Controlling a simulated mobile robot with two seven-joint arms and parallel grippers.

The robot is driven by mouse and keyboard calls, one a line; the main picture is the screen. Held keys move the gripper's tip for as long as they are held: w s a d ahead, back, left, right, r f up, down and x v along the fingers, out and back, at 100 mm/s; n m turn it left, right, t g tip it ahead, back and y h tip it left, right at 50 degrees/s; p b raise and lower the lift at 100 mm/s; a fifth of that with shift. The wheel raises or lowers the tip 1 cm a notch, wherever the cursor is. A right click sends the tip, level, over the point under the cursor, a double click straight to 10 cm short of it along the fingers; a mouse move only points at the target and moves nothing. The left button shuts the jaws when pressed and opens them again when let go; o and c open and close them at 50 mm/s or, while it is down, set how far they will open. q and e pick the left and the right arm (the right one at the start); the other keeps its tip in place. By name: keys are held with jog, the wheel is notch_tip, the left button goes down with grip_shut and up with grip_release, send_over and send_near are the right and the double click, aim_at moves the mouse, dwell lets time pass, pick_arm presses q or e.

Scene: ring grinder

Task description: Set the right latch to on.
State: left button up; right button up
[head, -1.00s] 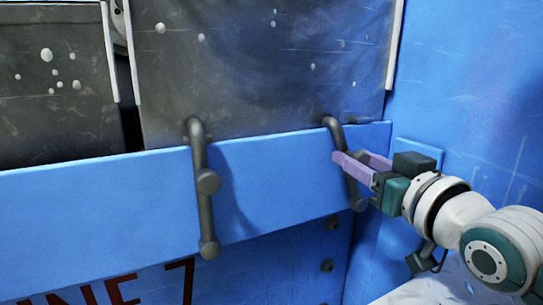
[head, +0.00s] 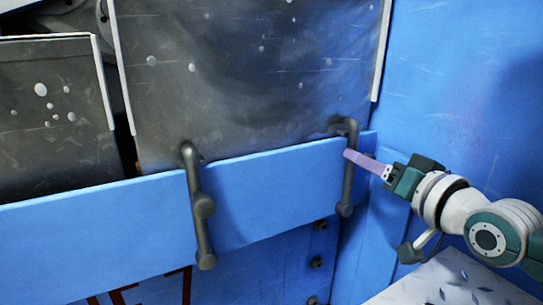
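The right latch (head: 347,185) is a dark grey bent bar on the blue beam, near its right end. It stands nearly upright, with its bent top at the lower edge of the dark panel. My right gripper (head: 352,156) comes in from the right at the latch's upper part. One purple finger crosses in front of the bar; the other is mostly hidden, so I cannot tell how far apart they are or whether they grip it. A similar left latch (head: 197,235) hangs farther left on the beam, slightly tilted. My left gripper is out of view.
The blue beam (head: 265,190) runs below the dark scratched panel (head: 240,75). A blue side wall (head: 455,80) closes the right side, close to my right arm. A pale speckled surface (head: 440,285) lies below right. Bolts show beneath the beam.

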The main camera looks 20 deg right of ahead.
jog(key=shift+o, duration=1.1)
jog(key=shift+d+r, duration=0.15)
jog(key=shift+d, duration=0.1)
jog(key=shift+a, duration=0.1)
jog(key=s+p, duration=0.5)
jog(key=s, duration=0.5)
jog(key=shift+a+r, duration=0.15)
jog(key=shift+r, duration=0.15)
